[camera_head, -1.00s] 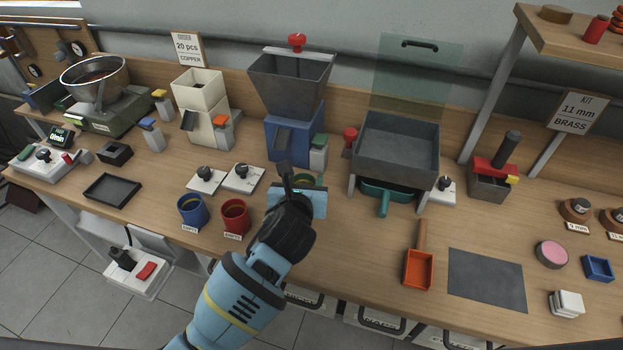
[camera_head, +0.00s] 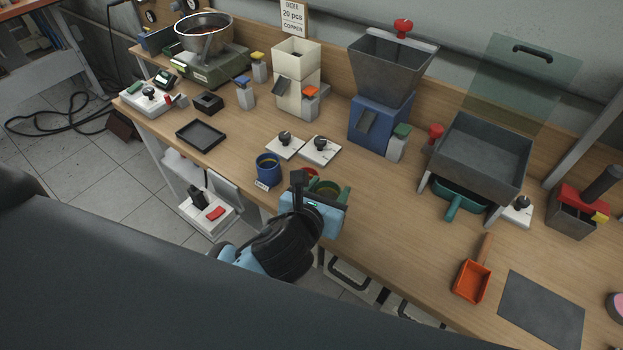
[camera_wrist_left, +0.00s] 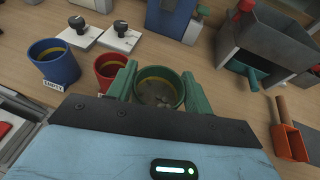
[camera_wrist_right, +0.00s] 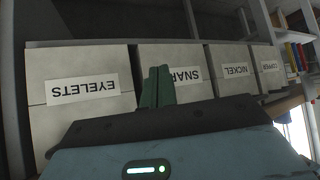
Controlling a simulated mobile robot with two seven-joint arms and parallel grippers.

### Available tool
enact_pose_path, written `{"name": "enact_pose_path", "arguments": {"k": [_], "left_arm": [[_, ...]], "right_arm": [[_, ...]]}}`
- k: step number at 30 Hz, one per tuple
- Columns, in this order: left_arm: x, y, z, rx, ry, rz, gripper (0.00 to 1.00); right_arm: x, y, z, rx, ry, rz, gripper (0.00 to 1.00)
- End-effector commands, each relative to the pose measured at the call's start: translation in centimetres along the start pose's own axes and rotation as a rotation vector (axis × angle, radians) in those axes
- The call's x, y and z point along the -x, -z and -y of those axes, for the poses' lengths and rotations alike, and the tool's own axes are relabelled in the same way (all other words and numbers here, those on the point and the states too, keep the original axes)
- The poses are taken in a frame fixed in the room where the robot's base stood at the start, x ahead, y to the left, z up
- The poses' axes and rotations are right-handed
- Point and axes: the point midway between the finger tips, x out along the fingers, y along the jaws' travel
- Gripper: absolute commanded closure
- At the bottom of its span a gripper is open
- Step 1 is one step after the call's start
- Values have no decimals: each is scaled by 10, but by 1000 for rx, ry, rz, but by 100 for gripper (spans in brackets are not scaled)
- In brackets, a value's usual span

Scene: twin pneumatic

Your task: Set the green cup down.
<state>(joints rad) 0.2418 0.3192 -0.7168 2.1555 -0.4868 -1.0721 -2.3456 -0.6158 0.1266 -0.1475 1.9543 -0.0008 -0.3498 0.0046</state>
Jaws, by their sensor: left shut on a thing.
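My left gripper (camera_head: 328,192) is shut on the green cup (camera_wrist_left: 160,82), with one finger on each side of its rim. Some small pieces show inside the cup in the left wrist view. The gripper and cup are over the front part of the bench, close to the red cup (camera_wrist_left: 110,70). I cannot tell whether the cup's base touches the bench. In the head view the gripper hides most of the green and red cups. My right gripper (camera_wrist_right: 157,87) has its fingers together, with nothing seen between them, before labelled boxes.
A blue cup (camera_head: 267,168) stands left of the red cup. Two white knob plates (camera_head: 320,150) lie behind them. The blue hopper machine (camera_head: 380,122) stands further back. An orange scoop (camera_head: 471,281) lies to the right. Bare bench lies between the gripper and scoop.

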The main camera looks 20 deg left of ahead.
Motion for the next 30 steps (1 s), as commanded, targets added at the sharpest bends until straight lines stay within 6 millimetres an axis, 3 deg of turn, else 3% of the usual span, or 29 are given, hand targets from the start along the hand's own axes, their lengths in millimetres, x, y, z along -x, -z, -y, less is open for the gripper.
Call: {"name": "enact_pose_path", "arguments": {"k": [6,12,30], "left_arm": [[37,0,-64,24,-66,-5,78],[69,-8,-99,31,-97,1,78],[75,-10,-105,34,-103,4,78]], "right_arm": [[0,0,0,2,0,-1,100],[0,1,0,2,0,-1,100],[0,0,0,1,0,0,100]]}}
